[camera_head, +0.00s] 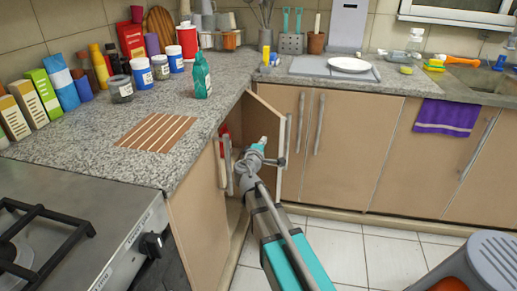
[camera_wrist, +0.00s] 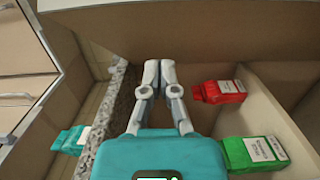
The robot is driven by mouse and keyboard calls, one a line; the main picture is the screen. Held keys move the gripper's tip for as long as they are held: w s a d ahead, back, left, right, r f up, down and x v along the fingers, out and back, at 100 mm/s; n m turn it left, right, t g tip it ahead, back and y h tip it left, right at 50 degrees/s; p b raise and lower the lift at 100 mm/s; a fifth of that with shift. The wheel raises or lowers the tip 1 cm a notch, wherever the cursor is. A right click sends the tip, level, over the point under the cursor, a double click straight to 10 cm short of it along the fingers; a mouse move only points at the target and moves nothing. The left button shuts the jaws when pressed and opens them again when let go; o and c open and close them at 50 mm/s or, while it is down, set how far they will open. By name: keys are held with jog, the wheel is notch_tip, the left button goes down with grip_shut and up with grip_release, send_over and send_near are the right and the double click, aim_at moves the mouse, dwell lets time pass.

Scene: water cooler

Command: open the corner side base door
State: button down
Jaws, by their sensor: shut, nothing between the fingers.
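The corner base cabinet stands open under the counter's inner corner. One light-brown door panel (camera_head: 264,112) is swung at an angle, with a long metal handle (camera_head: 285,150) on its edge. A second panel (camera_head: 197,215) on the left also has a handle (camera_head: 222,165); a dark gap shows between the two. My gripper (camera_head: 259,144) is in front of this gap, close to the angled panel; contact cannot be told. In the wrist view its fingers (camera_wrist: 159,66) are together and empty, near a brown panel (camera_wrist: 215,35). Red (camera_wrist: 222,91) and green (camera_wrist: 254,153) packages lie beside them inside the cabinet.
The granite counter (camera_head: 225,105) overhangs the cabinet and holds a teal bottle (camera_head: 202,78) near its edge. A stove (camera_head: 75,245) is at the left. A grey bin (camera_head: 490,262) stands at the lower right. The tiled floor (camera_head: 340,252) between is clear.

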aim_at(274, 136)
jog(key=shift+w+d, duration=0.25)
jog(key=shift+d, duration=0.55)
jog(key=shift+w+d, duration=0.25)
jog(key=shift+d, duration=0.55)
jog(key=shift+d, duration=0.15)
